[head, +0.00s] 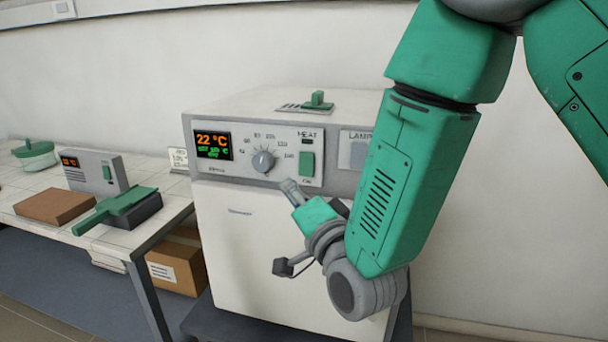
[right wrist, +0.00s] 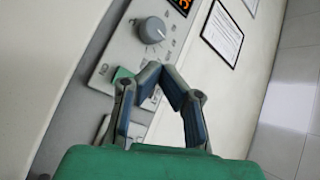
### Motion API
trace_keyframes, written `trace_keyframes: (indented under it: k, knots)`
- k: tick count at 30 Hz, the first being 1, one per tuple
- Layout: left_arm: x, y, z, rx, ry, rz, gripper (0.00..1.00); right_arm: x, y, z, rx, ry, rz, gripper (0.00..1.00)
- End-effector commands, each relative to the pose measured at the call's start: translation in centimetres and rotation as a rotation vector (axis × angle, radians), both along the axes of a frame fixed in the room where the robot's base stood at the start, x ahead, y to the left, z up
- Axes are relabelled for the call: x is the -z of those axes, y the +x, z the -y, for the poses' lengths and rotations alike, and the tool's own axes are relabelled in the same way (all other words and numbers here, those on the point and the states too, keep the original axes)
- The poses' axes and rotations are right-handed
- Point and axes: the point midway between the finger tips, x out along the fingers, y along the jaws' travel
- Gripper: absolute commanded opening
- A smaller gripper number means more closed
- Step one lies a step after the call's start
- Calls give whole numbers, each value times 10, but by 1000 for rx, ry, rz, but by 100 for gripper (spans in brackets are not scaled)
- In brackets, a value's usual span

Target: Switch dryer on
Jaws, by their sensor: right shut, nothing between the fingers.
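The dryer (head: 285,240) is a white box with a grey control panel. Its display (head: 213,145) reads 22 °C in orange with green text below. A round grey knob (head: 263,161) sits in the middle of the panel. My right gripper (head: 289,185) is shut and empty in front of the panel's lower edge, below the knob and switch. In the right wrist view its fingertips (right wrist: 162,68) meet; the green switch (right wrist: 122,75) is partly hidden behind one finger. Contact cannot be told. My left gripper is out of view.
A LAMP switch (head: 358,154) is partly behind my right arm. A green-handled item (head: 318,99) lies on the dryer's top. The left table (head: 165,205) holds a grey device (head: 95,171), a brown box (head: 55,206) and a green-lidded dish (head: 35,155). A carton (head: 178,262) stands below.

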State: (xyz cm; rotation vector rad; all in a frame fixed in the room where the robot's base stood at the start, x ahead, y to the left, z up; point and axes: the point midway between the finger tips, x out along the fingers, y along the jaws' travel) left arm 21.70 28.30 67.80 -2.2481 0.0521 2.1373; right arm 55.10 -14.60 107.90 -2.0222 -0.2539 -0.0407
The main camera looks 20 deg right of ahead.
Motion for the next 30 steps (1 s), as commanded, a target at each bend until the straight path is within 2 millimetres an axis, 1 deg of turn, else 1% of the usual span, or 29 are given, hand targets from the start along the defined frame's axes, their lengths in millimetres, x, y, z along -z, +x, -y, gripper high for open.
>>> trace_keyframes:
  k: [1, 6, 12, 18, 30]
  knots:
    - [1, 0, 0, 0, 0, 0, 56, 1, 7, 5, 3, -1, 2, 0]
    - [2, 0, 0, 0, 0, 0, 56, 5, 27, 18, 2, -2, 0, 0]
    - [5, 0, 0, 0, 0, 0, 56, 7, 44, 29, 1, 1, 0, 0]
    - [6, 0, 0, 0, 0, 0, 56, 8, 52, 35, 0, -2, -1, 0]
    - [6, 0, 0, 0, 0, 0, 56, 8, 52, 35, 0, -2, -1, 0]
